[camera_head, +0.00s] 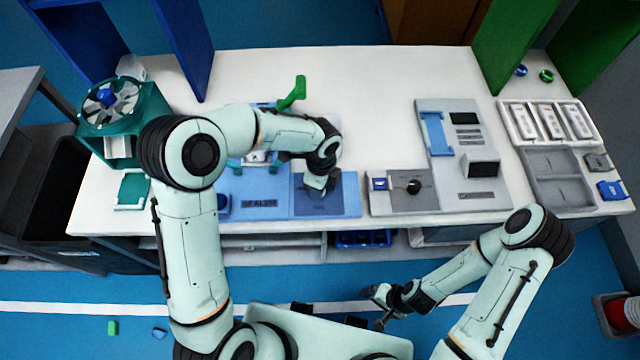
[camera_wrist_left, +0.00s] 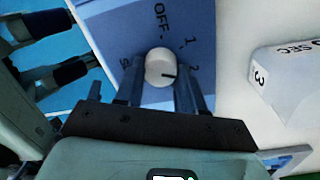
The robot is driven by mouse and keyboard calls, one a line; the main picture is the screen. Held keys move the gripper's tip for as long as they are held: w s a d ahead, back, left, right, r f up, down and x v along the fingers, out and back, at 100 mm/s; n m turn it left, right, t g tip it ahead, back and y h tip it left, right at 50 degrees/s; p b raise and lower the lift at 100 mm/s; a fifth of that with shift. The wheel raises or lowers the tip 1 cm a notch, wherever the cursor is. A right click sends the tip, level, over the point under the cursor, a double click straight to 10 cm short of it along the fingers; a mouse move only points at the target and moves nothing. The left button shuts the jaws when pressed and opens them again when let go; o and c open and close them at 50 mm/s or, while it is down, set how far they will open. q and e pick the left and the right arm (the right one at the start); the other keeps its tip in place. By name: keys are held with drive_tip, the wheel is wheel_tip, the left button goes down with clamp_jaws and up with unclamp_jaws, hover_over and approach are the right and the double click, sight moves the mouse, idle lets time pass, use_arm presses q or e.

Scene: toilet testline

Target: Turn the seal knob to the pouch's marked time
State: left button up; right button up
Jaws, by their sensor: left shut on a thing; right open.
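The blue sealer (camera_head: 335,205) lies on the table left of centre. My left gripper (camera_head: 320,185) reaches down over its right part and hides the knob in the head view. In the left wrist view the white round seal knob (camera_wrist_left: 159,62) sits between the fingers of my left gripper (camera_wrist_left: 158,88), which is shut on it. Its dark pointer points right and slightly down, near the mark 2. OFF and 1 also show around it. A pale block (camera_wrist_left: 285,85) beside the sealer reads 3 and SEC, partly cut off. My right gripper (camera_head: 380,305) is open, low in front of the table.
A grey unit with a black dial (camera_head: 402,190) stands right of the sealer. A larger grey device (camera_head: 465,150) and grey trays (camera_head: 560,180) are farther right. A green fan box (camera_head: 125,120) stands at the left. The back middle of the white table (camera_head: 370,80) is clear.

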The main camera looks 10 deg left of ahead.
use_arm(q)
drive_tip(key=shift+r, duration=0.1)
drive_tip(key=o, duration=1)
drive_tip(key=shift+o, duration=0.2)
wheel_tip(320, 180, up, 13)
drive_tip(key=p, duration=0.1)
drive_tip(key=shift+w+r, duration=0.15)
drive_tip(key=shift+w, duration=0.15)
use_arm(e)
drive_tip(key=shift+w+r, duration=0.8)
drive_tip(key=shift+r, duration=0.1)
drive_tip(key=shift+s, duration=0.1)
